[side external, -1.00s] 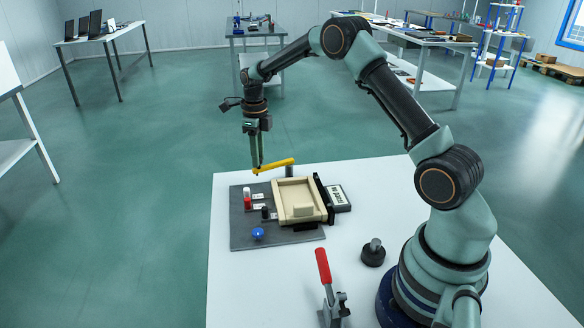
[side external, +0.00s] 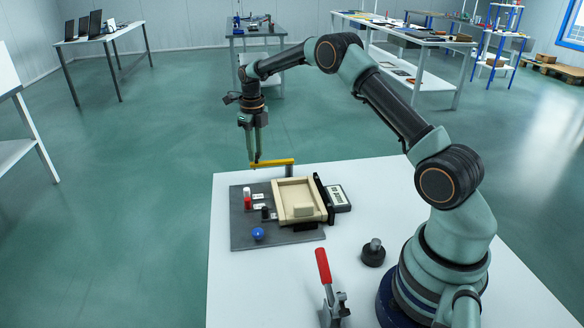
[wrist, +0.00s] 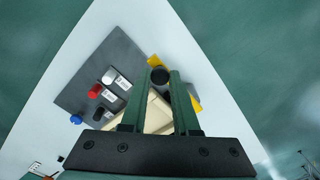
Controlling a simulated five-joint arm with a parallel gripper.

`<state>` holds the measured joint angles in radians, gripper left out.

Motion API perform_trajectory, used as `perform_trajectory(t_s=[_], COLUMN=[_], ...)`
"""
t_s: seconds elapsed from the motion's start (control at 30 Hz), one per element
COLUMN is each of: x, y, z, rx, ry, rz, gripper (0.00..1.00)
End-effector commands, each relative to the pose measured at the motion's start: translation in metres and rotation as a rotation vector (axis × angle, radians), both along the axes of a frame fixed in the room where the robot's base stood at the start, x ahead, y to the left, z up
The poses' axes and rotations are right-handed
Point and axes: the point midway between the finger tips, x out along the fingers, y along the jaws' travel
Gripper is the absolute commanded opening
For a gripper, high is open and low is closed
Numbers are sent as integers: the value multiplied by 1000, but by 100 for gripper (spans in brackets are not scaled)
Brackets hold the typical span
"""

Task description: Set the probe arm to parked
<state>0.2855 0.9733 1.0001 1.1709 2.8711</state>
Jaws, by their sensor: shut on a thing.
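The probe arm (side external: 274,162) is a yellow bar on a grey post (side external: 290,171) at the far edge of the fixture panel (side external: 245,225). It lies nearly level across the picture, with its free end to the left. My gripper (side external: 254,160) points down at that free end. In the wrist view, the yellow bar (wrist: 195,98) runs partly behind my fingers. A dark round knob (wrist: 159,75) sits between my fingertips (wrist: 160,77), and the fingers are shut on it. How the knob joins the bar is hidden.
A red-handled clamp (side external: 323,266) and a dark round knob piece (side external: 373,252) stand nearer on the white table.

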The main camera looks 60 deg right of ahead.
Motion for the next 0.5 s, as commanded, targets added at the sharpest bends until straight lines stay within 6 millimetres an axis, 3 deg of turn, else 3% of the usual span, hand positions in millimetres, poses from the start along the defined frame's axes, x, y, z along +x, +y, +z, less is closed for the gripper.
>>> perform_trajectory(t_s=[0.1, 0.13, 0.2, 0.5], x=[2, 2, 2, 1], y=[-2, -2, -2, -1], z=[1, 1, 1, 1], rx=[-3, -3, -2, -1], ry=[-9, -10, -9, -4], rz=[-2, -2, -2, -1], gripper=[0, 40, 59, 59])
